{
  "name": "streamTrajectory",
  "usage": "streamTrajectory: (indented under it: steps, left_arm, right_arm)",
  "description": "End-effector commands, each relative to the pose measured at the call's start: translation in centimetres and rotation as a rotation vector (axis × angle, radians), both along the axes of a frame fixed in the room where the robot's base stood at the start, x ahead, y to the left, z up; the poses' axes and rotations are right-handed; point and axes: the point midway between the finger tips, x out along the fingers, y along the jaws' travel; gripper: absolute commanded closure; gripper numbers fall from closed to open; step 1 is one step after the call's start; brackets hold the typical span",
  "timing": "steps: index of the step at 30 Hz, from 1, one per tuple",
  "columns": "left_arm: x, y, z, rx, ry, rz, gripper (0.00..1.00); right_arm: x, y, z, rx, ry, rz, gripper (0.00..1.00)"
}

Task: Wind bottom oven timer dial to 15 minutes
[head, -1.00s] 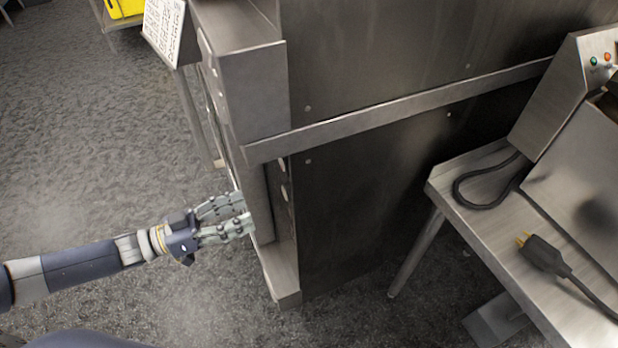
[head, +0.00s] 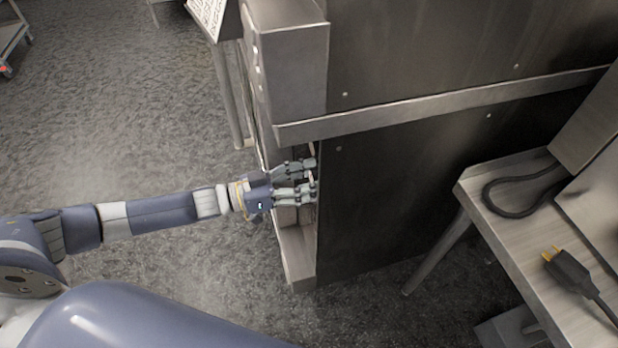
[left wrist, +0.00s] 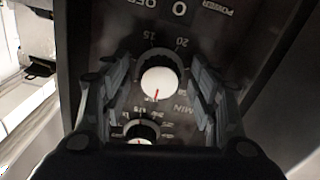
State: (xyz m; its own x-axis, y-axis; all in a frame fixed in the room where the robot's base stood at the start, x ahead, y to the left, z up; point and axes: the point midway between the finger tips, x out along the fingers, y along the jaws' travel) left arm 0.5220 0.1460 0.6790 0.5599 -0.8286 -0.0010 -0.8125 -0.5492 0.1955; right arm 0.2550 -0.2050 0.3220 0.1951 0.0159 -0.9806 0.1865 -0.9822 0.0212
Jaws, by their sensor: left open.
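The steel oven (head: 425,170) shows from its side in the head view, its front facing left. My left gripper (head: 311,178) reaches into the recess on the oven's front, below the upper steel box. In the left wrist view, a white timer dial (left wrist: 158,84) with a red pointer mark sits between the open fingers of my left gripper (left wrist: 160,75). Its scale shows "15", "20" and "MIN". The red mark points down, away from the 15. The fingers are on both sides of the dial; I cannot tell whether they touch it. My right gripper is out of view.
A second white dial (left wrist: 140,131) lies below the timer dial, partly hidden by my gripper. "OFF" and "POWER" print stands above. In the head view a steel table (head: 500,190) with a black plug (head: 568,272) is at the right. The floor at left is open.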

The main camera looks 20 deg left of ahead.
Motion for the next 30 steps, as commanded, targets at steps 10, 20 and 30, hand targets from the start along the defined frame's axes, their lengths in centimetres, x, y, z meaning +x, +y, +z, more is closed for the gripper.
streamTrajectory:
  steps: [10, 20, 30]
  left_arm:
    - [-0.01, 0.01, -0.01, 0.0, 0.0, 0.0, 0.77]
    - [0.0, 0.02, 0.0, 0.006, -0.008, 0.001, 0.89]
    - [0.0, 0.02, 0.01, 0.089, -0.133, 0.002, 0.89]
  right_arm:
    - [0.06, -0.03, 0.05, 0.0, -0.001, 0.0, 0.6]
    - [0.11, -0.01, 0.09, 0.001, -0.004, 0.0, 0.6]
    - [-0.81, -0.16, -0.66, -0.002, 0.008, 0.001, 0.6]
